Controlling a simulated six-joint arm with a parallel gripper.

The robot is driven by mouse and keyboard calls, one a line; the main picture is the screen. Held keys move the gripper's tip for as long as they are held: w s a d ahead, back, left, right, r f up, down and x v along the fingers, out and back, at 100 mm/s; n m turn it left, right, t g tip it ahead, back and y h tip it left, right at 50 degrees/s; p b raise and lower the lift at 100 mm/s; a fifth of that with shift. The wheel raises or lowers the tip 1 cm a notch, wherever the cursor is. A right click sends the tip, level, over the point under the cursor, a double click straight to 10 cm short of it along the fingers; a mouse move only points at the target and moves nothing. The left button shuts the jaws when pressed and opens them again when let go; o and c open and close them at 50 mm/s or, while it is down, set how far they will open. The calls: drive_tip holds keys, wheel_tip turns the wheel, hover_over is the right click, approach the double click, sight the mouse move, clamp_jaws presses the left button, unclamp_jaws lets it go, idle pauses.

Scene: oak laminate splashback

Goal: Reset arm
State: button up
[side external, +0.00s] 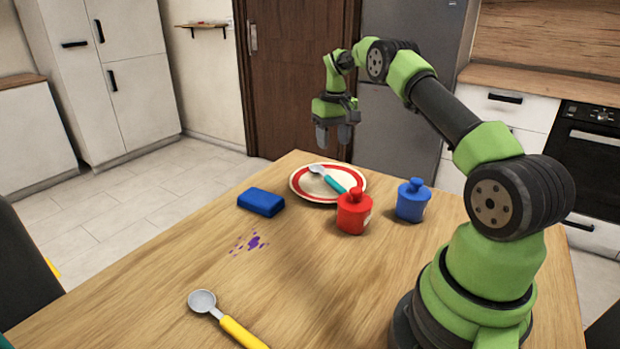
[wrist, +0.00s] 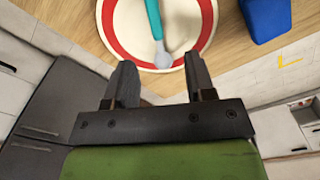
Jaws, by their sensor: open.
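My gripper (side external: 334,133) is open and empty. It hangs in the air above the far end of the table, over the far rim of a plate with a red band (side external: 297,184). In the wrist view its two fingers (wrist: 158,86) point toward the plate (wrist: 115,40), with a clear gap between them. A spoon with a teal handle (side external: 333,184) lies on the plate. Its grey bowl end (wrist: 163,60) shows in the wrist view near the gap between the fingers. The gripper does not appear to touch the plate or the spoon.
A red lidded jar (side external: 353,213) and a blue lidded jar (side external: 412,202) stand right of the plate. A blue block (side external: 261,202) lies left. A purple stain (side external: 252,242) marks the wooden table (side external: 150,276). A yellow-handled spoon (side external: 240,333) lies at the near edge.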

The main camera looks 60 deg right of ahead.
drive_tip(key=s+a+r+n+t, duration=0.1)
drive_tip(key=s+a+r+t, duration=0.2)
drive_tip(key=a+r, duration=1.45)
drive_tip(key=s+a+t+y, duration=0.1)
drive_tip(key=s+a+t, duration=0.1)
drive_tip(key=s+a, duration=0.4)
drive_tip(key=s+a+n+t+y, duration=0.1)
drive_tip(key=s+a, duration=0.5)
drive_tip(key=s, duration=0.6)
drive_tip(key=shift+a+t, duration=0.35)
drive_tip(key=shift+t, duration=0.15)
